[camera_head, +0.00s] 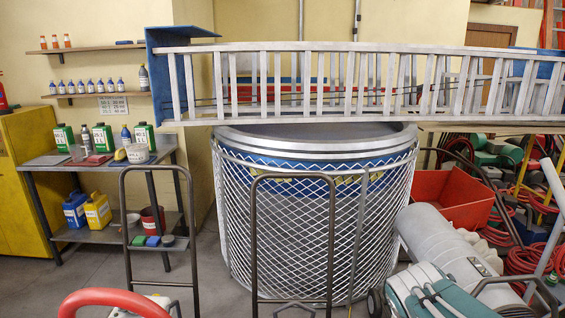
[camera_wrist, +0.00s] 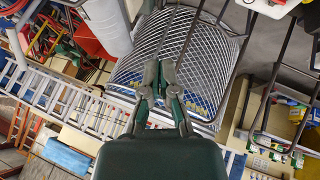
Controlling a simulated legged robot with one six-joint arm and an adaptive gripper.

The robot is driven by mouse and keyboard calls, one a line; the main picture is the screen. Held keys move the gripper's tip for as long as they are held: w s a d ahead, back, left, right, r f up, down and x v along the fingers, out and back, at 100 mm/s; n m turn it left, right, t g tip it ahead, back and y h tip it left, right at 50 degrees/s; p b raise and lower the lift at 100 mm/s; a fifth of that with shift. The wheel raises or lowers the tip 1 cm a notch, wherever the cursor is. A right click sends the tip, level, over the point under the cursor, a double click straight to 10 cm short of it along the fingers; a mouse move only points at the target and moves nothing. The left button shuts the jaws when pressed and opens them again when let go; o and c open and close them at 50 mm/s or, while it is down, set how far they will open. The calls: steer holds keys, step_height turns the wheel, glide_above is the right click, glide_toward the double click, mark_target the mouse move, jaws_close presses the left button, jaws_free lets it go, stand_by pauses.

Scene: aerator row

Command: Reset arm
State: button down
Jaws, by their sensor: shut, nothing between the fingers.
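My gripper (camera_wrist: 158,75) shows in the wrist view, its two grey-green fingers together and nothing between them. It hangs in free space in front of a large round tank (camera_head: 315,200) wrapped in silver wire mesh. The wrist view is rolled over, so the tank (camera_wrist: 190,55) and ladder appear upside down. My gripper does not show in the head view.
A long aluminium ladder (camera_head: 330,84) lies level across the tank's top. A shelf table (camera_head: 100,163) with bottles and cans stands left. Dark tube-framed handles (camera_head: 292,178) rise in front. A red bin (camera_head: 452,198), a grey cylinder (camera_head: 447,243) and hoses crowd the right.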

steer(key=s+a+m+y, duration=0.1)
steer(key=s+a+y, duration=0.1)
steer(key=s+a, duration=0.2)
steer(key=s+a+r+m+y, duration=0.1)
steer(key=s+a, duration=0.2)
steer(key=s, duration=0.6)
steer(key=shift+a+g+y, duration=0.3)
steer(key=shift+a+y, duration=0.1)
